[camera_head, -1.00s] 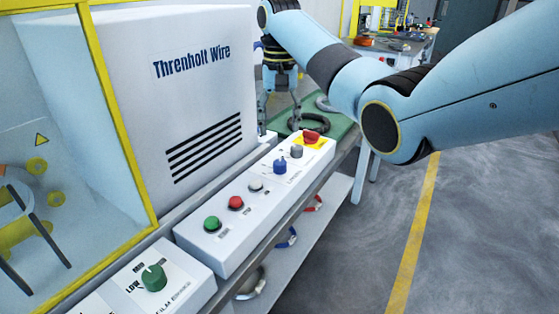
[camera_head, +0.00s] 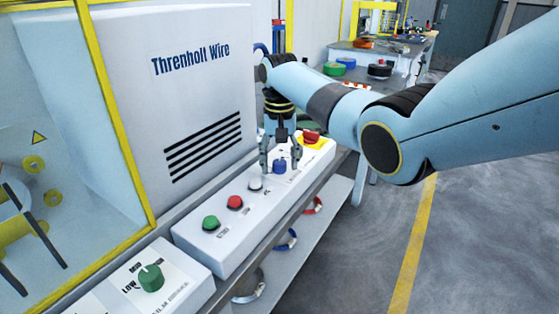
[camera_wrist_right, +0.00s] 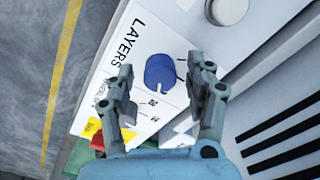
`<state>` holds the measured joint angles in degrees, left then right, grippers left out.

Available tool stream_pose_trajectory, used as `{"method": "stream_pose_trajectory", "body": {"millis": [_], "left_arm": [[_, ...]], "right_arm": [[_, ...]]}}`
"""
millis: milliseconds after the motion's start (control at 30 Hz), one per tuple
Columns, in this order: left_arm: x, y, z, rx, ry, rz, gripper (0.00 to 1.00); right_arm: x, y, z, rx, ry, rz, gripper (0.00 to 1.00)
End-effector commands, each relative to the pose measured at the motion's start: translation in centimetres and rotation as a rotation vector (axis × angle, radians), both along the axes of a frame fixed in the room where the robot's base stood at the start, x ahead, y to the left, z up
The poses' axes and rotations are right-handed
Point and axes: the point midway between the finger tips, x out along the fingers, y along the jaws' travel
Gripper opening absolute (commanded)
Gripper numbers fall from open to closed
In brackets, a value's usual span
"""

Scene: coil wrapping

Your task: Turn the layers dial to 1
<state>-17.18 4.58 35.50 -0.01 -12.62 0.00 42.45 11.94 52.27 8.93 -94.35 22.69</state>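The layers dial is a blue round knob (camera_head: 279,167) on the white control box (camera_head: 225,250). In the right wrist view the blue dial (camera_wrist_right: 160,72) sits on a white plate printed "LAYERS", with small marks and numbers around it. My left gripper is not in view.
The box also carries a green button (camera_head: 211,223), a red button (camera_head: 235,203), a pale button (camera_head: 255,184) and a red stop button (camera_head: 311,137) on yellow. A separate green dial (camera_head: 151,278) is nearer. The machine housing (camera_head: 170,110) rises left of the box.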

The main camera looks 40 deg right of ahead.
Motion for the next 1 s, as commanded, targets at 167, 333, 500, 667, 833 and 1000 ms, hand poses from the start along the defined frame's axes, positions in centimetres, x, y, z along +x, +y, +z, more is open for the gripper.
{"method": "stream_pose_trajectory", "body": {"millis": [167, 333, 500, 667, 833, 1000], "left_arm": [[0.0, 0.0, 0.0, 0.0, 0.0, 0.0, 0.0], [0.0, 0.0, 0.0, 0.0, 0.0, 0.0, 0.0], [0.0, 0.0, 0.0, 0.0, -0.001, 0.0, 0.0], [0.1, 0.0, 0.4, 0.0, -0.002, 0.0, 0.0], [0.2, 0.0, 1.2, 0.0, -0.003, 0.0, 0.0], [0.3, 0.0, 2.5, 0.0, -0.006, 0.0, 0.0]], "right_arm": [[0.0, 0.0, 0.0, 0.0, 0.0, 0.0, 0.3], [0.0, 0.0, 0.0, 0.0, 0.0, 0.0, 0.08], [0.0, 0.0, 0.0, 0.0, 0.0, 0.002, 0.0], [0.0, 0.0, 0.1, 0.0, 0.0, 0.026, 0.0], [0.0, 0.0, 0.3, 0.001, 0.0, 0.099, 0.0], [0.0, 0.0, 0.4, 0.001, 0.0, 0.225, 0.0]]}}
